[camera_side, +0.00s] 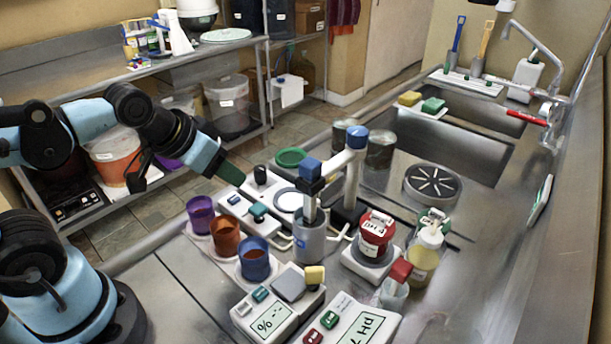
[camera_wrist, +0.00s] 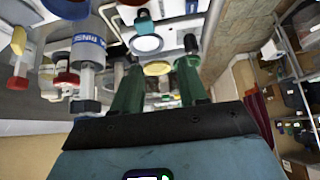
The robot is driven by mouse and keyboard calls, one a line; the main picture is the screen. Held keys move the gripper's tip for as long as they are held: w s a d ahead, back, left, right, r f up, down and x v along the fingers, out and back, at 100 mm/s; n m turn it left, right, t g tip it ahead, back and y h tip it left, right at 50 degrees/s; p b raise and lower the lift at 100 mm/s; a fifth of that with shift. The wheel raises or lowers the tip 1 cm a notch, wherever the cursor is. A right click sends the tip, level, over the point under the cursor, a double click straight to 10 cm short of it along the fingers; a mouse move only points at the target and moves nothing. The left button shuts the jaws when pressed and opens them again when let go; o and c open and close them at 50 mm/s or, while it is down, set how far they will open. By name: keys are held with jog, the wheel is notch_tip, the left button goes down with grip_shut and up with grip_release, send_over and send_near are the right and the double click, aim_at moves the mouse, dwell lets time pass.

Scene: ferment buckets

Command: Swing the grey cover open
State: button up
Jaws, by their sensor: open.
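The grey cover (camera_side: 289,284) is a small square plate on the white meter marked "%" (camera_side: 267,324), at the bottom centre of the side view. It lies close to flat, and what is under it is hidden. A yellow block (camera_side: 314,275) sits at its right edge. My gripper (camera_side: 234,171) is in the air at left centre, well up and left of the cover and apart from it. In the wrist view, my dark green fingers (camera_wrist: 159,78) are spread apart with nothing held between them. I cannot pick out the cover in the wrist view.
Purple (camera_side: 200,214), brown (camera_side: 225,236) and blue (camera_side: 255,260) cups stand left of the cover. A grey cylinder (camera_side: 310,243) with blue-capped posts stands behind it. A white pH 7 meter (camera_side: 360,328) is to its right. A red-topped pH 4 container (camera_side: 376,230) stands farther right.

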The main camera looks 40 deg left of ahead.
jog(key=shift+c, duration=0.5)
